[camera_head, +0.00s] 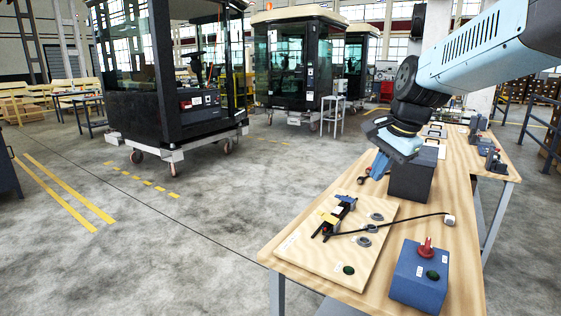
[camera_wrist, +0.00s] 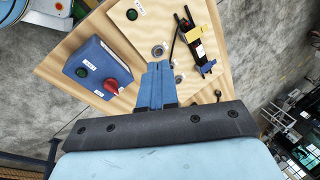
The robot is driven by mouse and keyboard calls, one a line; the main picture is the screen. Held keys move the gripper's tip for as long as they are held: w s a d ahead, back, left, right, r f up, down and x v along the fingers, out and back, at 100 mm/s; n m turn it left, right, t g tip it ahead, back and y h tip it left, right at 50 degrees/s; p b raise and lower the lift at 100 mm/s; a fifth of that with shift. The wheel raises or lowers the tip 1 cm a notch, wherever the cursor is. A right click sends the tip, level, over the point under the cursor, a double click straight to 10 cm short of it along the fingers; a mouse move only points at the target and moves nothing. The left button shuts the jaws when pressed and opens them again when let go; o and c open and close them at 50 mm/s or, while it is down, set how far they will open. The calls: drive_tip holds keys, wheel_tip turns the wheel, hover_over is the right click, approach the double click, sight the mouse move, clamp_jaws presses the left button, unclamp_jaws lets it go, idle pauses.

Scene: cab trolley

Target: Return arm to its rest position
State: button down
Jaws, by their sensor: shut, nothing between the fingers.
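My arm reaches in from the upper right in the head view. My gripper (camera_head: 379,165) hangs above the wooden workbench (camera_head: 460,215), beside a dark block on it. Its blue fingers are shut and hold nothing. In the wrist view, the shut fingers of my gripper (camera_wrist: 157,84) point towards the board (camera_wrist: 150,47). The board (camera_head: 320,262) carries a black and yellow device (camera_head: 337,215), grey rings and a green button (camera_head: 348,269). A blue box (camera_head: 420,276) with a red knob (camera_head: 426,247) stands beside it; the box also shows in the wrist view (camera_wrist: 92,62).
The dark block (camera_head: 412,180) stands on the bench close to my gripper. A black cable with a pale plug (camera_head: 449,220) lies across the bench. Small dark fixtures (camera_head: 493,160) stand at the bench's far right. Cabs on trolleys (camera_head: 170,80) stand behind open concrete floor.

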drive_tip(key=s+d+f+n+t+h, duration=0.1)
drive_tip(key=s+f+n+t+h, duration=0.1)
drive_tip(key=s+n, duration=1.15)
drive_tip(key=m+g+y, duration=0.2)
drive_tip(key=m+g, duration=0.2)
drive_tip(key=m, duration=2.3)
hover_over(320, 211)
drive_tip(key=s+d, duration=0.2)
drive_tip(key=d, duration=0.1)
drive_tip(key=s+d+x, duration=0.1)
drive_tip(key=x, duration=1.6)
drive_tip(key=s+x, duration=0.1)
drive_tip(key=x, duration=0.3)
drive_tip(key=shift+f, duration=0.5)
drive_tip(key=shift+w+g, duration=0.1)
drive_tip(key=shift+g, duration=0.2)
